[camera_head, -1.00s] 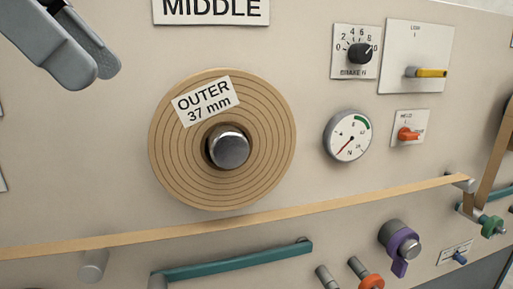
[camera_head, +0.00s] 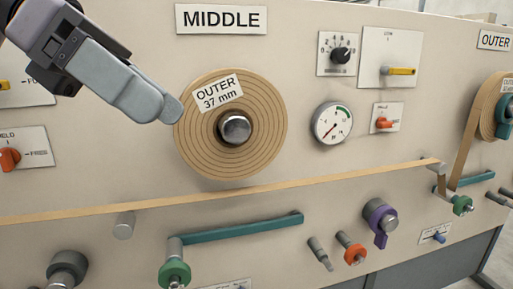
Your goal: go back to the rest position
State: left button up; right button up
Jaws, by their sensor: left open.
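My left gripper (camera_head: 165,112) comes in from the upper left in the head view. It is open, though its fingers overlap from this angle, and nothing shows between them. Its tips appear at the left edge of the tan roll (camera_head: 231,165) labelled "OUTER 37 mm"; I cannot tell whether they touch it. The roll sits around a metal shaft (camera_head: 235,129) under the "MIDDLE" sign (camera_head: 221,19). My right gripper is not in view.
A tan strip (camera_head: 280,184) runs across the panel below the roll. A teal bar (camera_head: 240,229), a purple lever (camera_head: 380,222), a gauge (camera_head: 332,123) and an orange switch (camera_head: 384,123) stick out from the panel. Another roll (camera_head: 484,108) is at the right.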

pick_arm(q)
jog(key=w+d+f+n+g+h+p, duration=0.4)
jog(key=n+h, duration=0.4)
jog(key=h, duration=0.4)
jog(key=w+a+f+n+t+y+p, duration=0.1)
jog(key=w+a+f+n+t+y, duration=0.25)
jog(key=f+n+t, duration=0.55)
jog(key=w+a+f+n+t+y, duration=0.2)
jog(key=f+n+t+y, duration=0.2)
jog(key=f+n+t, duration=0.55)
jog(key=w+a+f+n+t+y+p, duration=0.15)
jog(key=f+n+t+y, duration=0.4)
jog(key=n, duration=0.75)
jog(key=s+a+f+n+g+y, duration=0.2)
jog(key=s+f+n, duration=0.1)
jog(key=s+f, duration=0.3)
jog(key=s+a+f+n+g+y+p, duration=0.1)
jog(key=s+a+f+n+g+y, duration=0.1)
jog(key=s+f, duration=0.4)
jog(key=s+a+f+n+g+y, duration=0.3)
jog(key=s+f, duration=0.3)
jog(key=f, duration=0.6)
jog(key=shift+s+f+n+g, duration=0.35)
jog(key=shift+s+n+g, duration=0.05)
jog(key=shift+n+g, duration=0.35)
jog(key=shift+a, duration=0.1)
